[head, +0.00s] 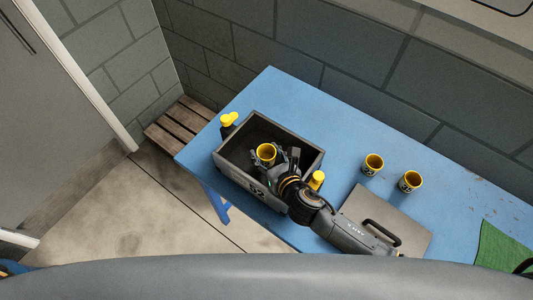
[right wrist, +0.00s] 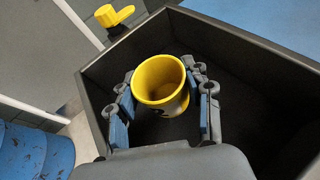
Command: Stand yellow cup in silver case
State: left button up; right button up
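A yellow cup (head: 265,153) with a dark marking is inside an open grey box (head: 228,166) with a dark interior. The cup looks upright, mouth up; it also shows in the right wrist view (right wrist: 160,82). My right gripper (head: 277,157) reaches into the box from the right. In the right wrist view its fingers (right wrist: 162,95) lie close against both sides of the cup and look shut on it. The cup's base is mostly hidden, so I cannot tell whether it touches the box floor. My left gripper is not in view.
A flat grey panel with a black handle (head: 360,205) and a green cloth (head: 503,246) lie rightward.

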jog(key=o, duration=0.3)
jog(key=shift+s+d+f, duration=0.1)
jog(key=shift+s+f, duration=0.25)
jog(key=shift+f, duration=0.5)
jog(key=shift+r, duration=0.45)
jog(key=shift+s+r+g+p, duration=0.1)
jog(key=shift+r+g+p, duration=0.05)
jog(key=shift+g+p, duration=0.15)
jog(key=shift+r+b+v, duration=0.15)
jog(key=shift+b+v, duration=0.15)
jog(key=shift+v, duration=2.6)
jog(key=shift+r+b+v, duration=0.15)
jog(key=shift+b+v, duration=0.1)
jog(key=shift+v, duration=2.7)
